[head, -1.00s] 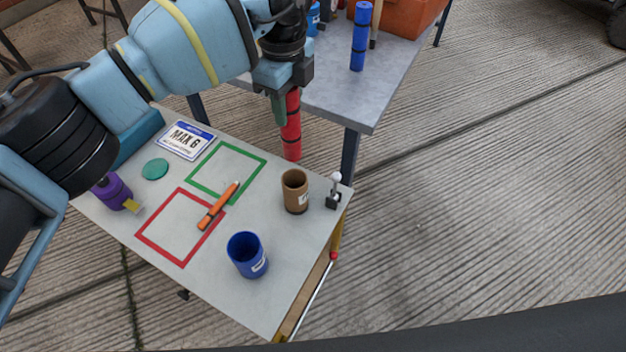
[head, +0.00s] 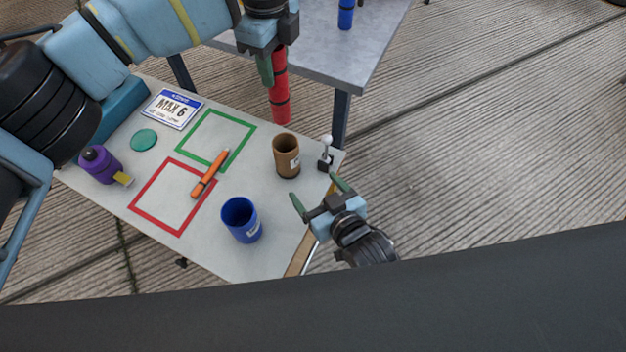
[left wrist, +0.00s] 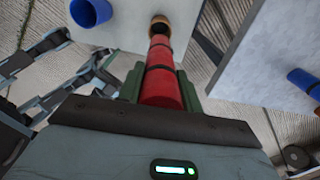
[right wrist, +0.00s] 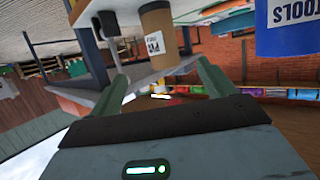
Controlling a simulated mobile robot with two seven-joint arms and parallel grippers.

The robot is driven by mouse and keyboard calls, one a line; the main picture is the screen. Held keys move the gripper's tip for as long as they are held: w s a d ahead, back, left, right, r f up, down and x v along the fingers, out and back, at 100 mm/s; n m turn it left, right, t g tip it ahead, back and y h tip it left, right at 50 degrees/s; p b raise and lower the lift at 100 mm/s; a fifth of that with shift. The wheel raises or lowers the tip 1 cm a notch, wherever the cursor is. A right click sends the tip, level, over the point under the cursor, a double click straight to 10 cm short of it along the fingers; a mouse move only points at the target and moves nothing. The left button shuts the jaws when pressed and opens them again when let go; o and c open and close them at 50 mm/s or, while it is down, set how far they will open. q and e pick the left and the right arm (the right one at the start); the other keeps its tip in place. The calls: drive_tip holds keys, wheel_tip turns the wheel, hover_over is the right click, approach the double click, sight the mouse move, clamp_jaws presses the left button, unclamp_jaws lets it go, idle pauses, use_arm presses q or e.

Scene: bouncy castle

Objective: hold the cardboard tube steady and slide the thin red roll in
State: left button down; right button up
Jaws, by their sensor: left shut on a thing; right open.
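The brown cardboard tube (head: 287,157) stands upright on the near table, close to its right edge. It also shows in the left wrist view (left wrist: 160,23) and the right wrist view (right wrist: 157,37). The thin red roll (head: 279,90) with dark bands hangs upright from my left gripper (head: 266,62), which is shut on it. The roll's lower end is behind and above the tube, apart from it. In the left wrist view the roll (left wrist: 161,72) points toward the tube. My right gripper (head: 318,195) is open and empty, just in front and right of the tube.
A blue cup (head: 241,220) stands left of my right gripper. A small joystick-like stand (head: 326,154) is beside the tube at the table edge. An orange marker (head: 210,174) lies between the taped squares. A grey table (head: 345,62) stands behind.

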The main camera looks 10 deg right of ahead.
sight(292, 158)
drive_tip(key=shift+w+a+r, duration=0.4)
drive_tip(key=shift+w+r, duration=0.25)
drive_tip(key=shift+w, duration=0.15)
drive_tip(key=shift+w, duration=0.1)
drive_tip(key=x, duration=1.1)
drive_tip(key=shift+w+a, duration=0.2)
drive_tip(key=shift+w, duration=0.15)
drive_tip(key=shift+c, duration=0.4)
drive_tip(key=c, duration=1.3)
use_arm(q)
drive_tip(key=shift+f+m, duration=0.45)
drive_tip(key=shift+m, duration=0.65)
drive_tip(key=shift+f+m, duration=0.4)
drive_tip(key=shift+m, duration=0.7)
